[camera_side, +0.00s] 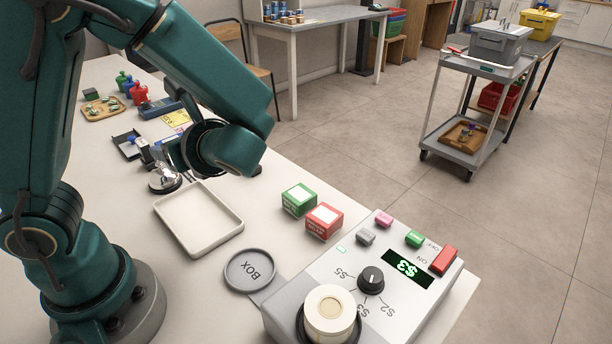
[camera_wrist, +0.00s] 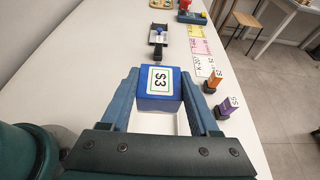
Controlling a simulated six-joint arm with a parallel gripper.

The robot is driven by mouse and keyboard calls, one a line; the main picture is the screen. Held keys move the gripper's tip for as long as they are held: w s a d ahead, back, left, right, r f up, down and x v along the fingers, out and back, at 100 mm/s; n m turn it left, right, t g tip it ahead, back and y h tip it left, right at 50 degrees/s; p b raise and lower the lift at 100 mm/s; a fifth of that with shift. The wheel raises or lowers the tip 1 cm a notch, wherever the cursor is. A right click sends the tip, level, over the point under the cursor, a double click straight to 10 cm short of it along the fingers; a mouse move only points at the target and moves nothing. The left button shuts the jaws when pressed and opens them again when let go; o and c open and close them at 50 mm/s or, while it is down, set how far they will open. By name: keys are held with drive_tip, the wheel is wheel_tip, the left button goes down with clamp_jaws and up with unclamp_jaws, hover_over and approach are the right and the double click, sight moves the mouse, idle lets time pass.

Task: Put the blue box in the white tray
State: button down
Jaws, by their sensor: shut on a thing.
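The blue box (camera_wrist: 159,103) with a white label is between the two fingers of my gripper (camera_wrist: 160,88) in the wrist view. The fingers are shut on its sides. In the side view my gripper (camera_side: 178,155) is over the counter, just beyond the far left end of the white tray (camera_side: 198,243). The tray is shallow, rectangular and empty. The arm hides most of the gripper and box in the side view, so the gap between box and counter cannot be told.
A green box (camera_side: 298,200) and a red box (camera_side: 324,220) stand right of the tray. A round grey dish marked BOX (camera_side: 250,270) and a control panel (camera_side: 400,275) are nearer. A wooden tray (camera_side: 103,110) and coloured bottles stand at the far left.

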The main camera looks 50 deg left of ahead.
sight(199, 219)
drive_tip(key=shift+f, duration=6.45)
drive_tip(key=shift+c, duration=0.6)
unclamp_jaws()
drive_tip(key=shift+f, duration=0.1)
